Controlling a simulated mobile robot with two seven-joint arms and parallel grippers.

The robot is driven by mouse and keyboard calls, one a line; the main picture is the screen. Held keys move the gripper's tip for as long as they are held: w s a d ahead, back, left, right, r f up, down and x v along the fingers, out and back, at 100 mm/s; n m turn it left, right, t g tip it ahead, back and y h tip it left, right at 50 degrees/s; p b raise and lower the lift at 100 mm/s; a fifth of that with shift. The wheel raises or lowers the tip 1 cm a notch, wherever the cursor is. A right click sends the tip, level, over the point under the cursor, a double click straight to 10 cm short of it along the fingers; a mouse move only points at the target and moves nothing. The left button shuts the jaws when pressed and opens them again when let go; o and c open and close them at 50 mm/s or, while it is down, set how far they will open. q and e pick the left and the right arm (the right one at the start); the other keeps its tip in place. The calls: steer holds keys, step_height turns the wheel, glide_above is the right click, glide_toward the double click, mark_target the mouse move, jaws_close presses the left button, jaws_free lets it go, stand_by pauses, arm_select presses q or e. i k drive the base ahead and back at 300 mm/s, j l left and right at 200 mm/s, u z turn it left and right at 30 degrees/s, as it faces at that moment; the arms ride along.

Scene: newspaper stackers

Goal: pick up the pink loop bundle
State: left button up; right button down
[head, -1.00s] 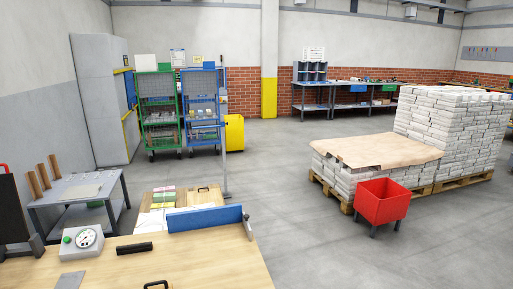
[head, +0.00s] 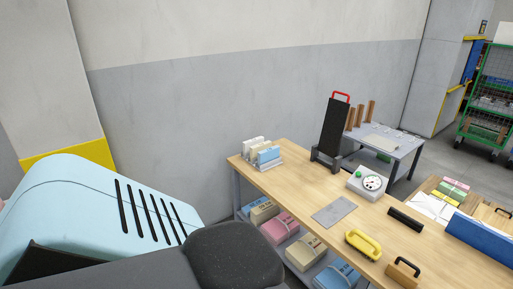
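A pink bundle (head: 279,228) lies on the lower shelf of the wooden-topped table, beneath the tabletop. It sits between a beige bundle on its left and another beige bundle (head: 306,252) on its right. The tabletop edge hangs above it, and a loop on it is too small to make out clearly. Neither of my grippers is in view.
On the wooden tabletop (head: 300,187) are a card rack (head: 262,154), a dial scale (head: 368,183), a grey plate (head: 334,212), a yellow handle (head: 363,245) and a black upright stand (head: 331,130). A blue bundle (head: 337,275) is on the lower shelf. A wall stands behind.

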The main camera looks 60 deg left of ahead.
mark_target(281, 227)
steer(key=u, duration=1.65)
steer(key=z, duration=1.35)
steer(key=j, duration=1.95)
